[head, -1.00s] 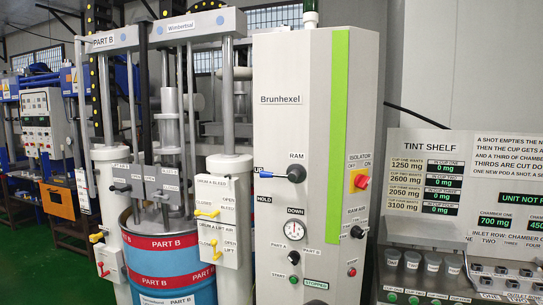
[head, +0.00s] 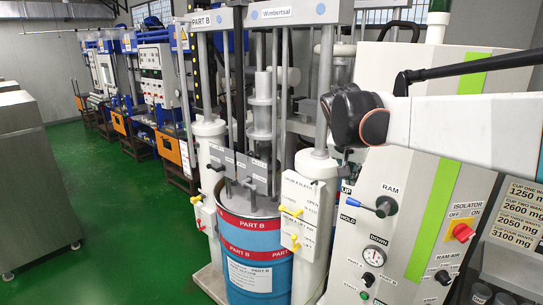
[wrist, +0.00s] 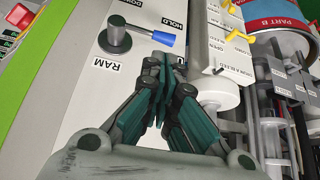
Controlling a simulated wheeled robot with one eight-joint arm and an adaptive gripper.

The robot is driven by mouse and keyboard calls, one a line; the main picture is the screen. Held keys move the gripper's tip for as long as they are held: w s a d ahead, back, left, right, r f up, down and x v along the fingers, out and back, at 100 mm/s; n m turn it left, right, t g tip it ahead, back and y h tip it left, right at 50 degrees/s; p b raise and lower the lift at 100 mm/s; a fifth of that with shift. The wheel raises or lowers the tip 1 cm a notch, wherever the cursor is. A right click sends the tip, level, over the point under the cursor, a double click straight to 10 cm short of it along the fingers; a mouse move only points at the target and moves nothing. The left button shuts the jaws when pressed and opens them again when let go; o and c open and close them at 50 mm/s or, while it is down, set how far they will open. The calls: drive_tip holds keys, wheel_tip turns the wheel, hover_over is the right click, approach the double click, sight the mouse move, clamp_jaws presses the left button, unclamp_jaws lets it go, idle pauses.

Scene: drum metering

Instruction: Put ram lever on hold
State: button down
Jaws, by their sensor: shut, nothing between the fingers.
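The ram lever (head: 368,208) has a dark round hub and a blue handle, on the white face of the control cabinet. Its handle points left, between the UP label (head: 347,188) and the HOLD label (head: 347,218). In the wrist view the lever (wrist: 165,40) shows whole, with HOLD (wrist: 179,20) above its blue tip and UP mostly hidden behind my fingers. My gripper (wrist: 157,68) is shut and empty, its fingertips just below the blue handle in that view; I cannot tell whether they touch. In the head view my wrist hides most of the gripper.
The Part B drum (head: 257,250) and its press stand left of the cabinet, with yellow valve handles (head: 290,211) close by. The pressure gauge (head: 375,256) is below the lever. The isolator's red knob (head: 462,233) is to the right. Green floor (head: 110,210) is clear at left.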

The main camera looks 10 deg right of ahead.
drive_tip(key=w+d+r+m+p, duration=0.1)
drive_tip(key=w+d+r+p, duration=0.1)
drive_tip(key=w+d+r, duration=0.15)
drive_tip(key=shift+h, duration=0.3)
drive_tip(key=x, duration=0.3)
drive_tip(key=p+x, duration=0.1)
drive_tip(key=x, duration=0.2)
drive_tip(key=a+x, duration=0.1)
drive_tip(key=x, duration=0.2)
drive_tip(key=shift+d+f, duration=0.15)
drive_tip(key=shift+f, duration=0.4)
wheel_tip(320, 180, down, 2)
drive_tip(key=shift+s+f+p, duration=0.15)
drive_tip(key=shift+p, duration=0.3)
drive_tip(key=shift+s+a+f, duration=0.15)
drive_tip(key=shift+a+f, duration=0.2)
drive_tip(key=shift+f, duration=0.45)
drive_tip(key=shift+f+g, duration=0.1)
drive_tip(key=shift+g, duration=0.2)
drive_tip(key=shift+a+f+b, duration=0.15)
drive_tip(key=shift+f+b, duration=0.05)
drive_tip(key=shift+b, duration=0.15)
